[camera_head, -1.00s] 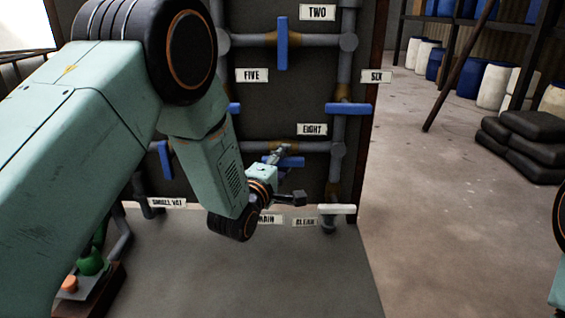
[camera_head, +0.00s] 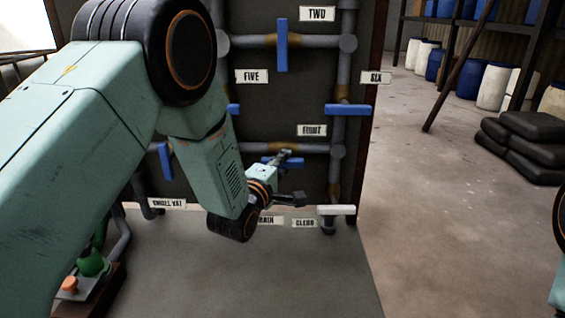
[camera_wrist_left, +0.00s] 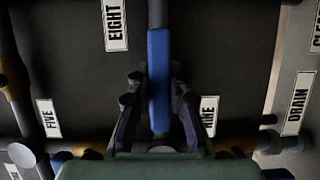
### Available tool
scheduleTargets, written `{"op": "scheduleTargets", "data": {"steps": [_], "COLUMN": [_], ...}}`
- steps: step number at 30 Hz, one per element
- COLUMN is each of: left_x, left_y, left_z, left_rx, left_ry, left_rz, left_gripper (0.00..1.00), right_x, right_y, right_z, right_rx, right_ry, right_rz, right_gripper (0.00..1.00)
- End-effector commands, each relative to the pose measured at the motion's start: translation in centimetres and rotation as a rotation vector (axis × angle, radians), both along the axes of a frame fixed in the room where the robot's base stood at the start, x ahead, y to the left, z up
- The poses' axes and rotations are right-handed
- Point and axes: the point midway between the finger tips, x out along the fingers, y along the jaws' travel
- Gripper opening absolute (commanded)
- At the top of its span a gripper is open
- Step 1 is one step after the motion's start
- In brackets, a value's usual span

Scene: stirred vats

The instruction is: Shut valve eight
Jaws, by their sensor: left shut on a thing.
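The EIGHT label (camera_head: 312,130) sits on the dark panel above a horizontal grey pipe. Valve eight's blue handle (camera_head: 297,161) is just below that pipe, level and roughly in line with it, partly hidden by my left gripper (camera_head: 288,176). In the left wrist view, the blue handle (camera_wrist_left: 159,75) runs between the two fingers of my left gripper (camera_wrist_left: 159,98), which is shut on it. The EIGHT label (camera_wrist_left: 115,22) is beside it there. My right gripper is out of the picture.
Other blue handles are close by: one under TWO (camera_head: 282,45), one by SIX (camera_head: 348,110) and one at left (camera_head: 165,160). A white handle (camera_head: 336,210) is below right. Dark sacks (camera_head: 520,145) lie on open floor at right.

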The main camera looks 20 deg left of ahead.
Motion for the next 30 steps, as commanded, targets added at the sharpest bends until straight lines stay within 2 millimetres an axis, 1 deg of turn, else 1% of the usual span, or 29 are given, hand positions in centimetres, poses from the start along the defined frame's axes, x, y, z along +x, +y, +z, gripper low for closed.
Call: {"op": "scheduleTargets", "data": {"steps": [5, 11, 21, 30], "left_x": [0.0, 0.0, -0.1, -0.1], "left_y": [-0.1, -0.1, -0.1, -0.2], "left_z": [0.1, 0.3, 0.3, 0.1], "left_rx": [0.051, 0.177, 0.485, 0.757], "left_ry": [0.017, 0.054, 0.142, 0.221], "left_rz": [-0.002, -0.002, -0.004, -0.005], "left_gripper": [0.0, 0.0, 0.0, 0.0], "right_x": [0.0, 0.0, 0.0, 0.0], "right_y": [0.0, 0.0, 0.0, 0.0], "right_z": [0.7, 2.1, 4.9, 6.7], "right_rx": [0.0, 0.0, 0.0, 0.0], "right_ry": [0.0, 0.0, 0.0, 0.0], "right_rz": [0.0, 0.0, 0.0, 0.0], "right_gripper": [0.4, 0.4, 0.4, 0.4]}}
